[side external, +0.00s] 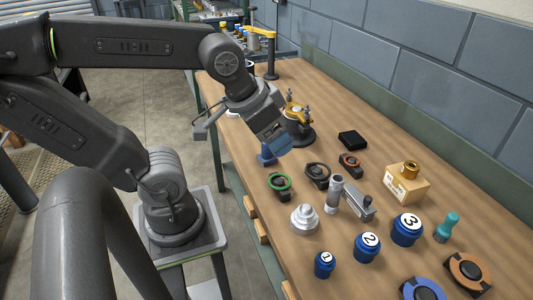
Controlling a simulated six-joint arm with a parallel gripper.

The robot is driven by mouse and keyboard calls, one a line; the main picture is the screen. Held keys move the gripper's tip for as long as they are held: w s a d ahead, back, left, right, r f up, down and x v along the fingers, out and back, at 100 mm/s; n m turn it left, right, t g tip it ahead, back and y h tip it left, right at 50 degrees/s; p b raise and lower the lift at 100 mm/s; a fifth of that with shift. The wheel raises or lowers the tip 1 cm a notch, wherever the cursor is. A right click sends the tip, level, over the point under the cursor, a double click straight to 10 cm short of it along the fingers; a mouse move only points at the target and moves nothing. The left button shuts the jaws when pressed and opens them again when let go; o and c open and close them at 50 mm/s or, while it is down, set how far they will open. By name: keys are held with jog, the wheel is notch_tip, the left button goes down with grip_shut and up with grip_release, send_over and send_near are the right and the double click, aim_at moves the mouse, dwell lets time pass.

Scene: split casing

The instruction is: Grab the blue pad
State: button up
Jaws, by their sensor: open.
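A small blue block-like piece (267,155), the likeliest blue pad, is on the wooden table at its left side, just under my gripper. My gripper (275,138) points down and to the right above it, with a flat blue-grey face at its end. The jaws are open, but their gap is hard to make out from this side. The gripper end and the blue piece nearly overlap in the picture, so I cannot tell whether they touch.
Behind the gripper stands a dark round fixture with a yellow top (298,112). Nearby are a green ring part (279,185), a dark ring part (317,174) and a black block (352,139). Several numbered blue knobs (367,246) stand in front. A block wall bounds the table's right side.

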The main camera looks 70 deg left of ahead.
jog(key=w+a+f+n+g+y, duration=0.1)
jog(key=w+a+f+n, duration=0.15)
jog(key=a, duration=0.25)
jog(key=w+a+f+n+g+y, duration=0.1)
jog(key=w+a+f+n, duration=0.15)
jog(key=a, duration=0.25)
jog(key=n+g+y, duration=0.1)
jog(key=n, duration=0.4)
send_near(267, 147)
jog(key=a+f, duration=0.2)
jog(key=f, duration=0.1)
jog(key=w+a+f, duration=0.1)
jog(key=f, duration=0.1)
jog(key=shift+w+x, duration=0.15)
jog(key=shift+x, duration=1.5)
jog(key=shift+w+x, duration=0.2)
jog(key=shift+x, duration=1.4)
jog(key=shift+c, duration=0.4)
jog(key=shift+r, duration=0.1)
jog(key=c, duration=0.9)
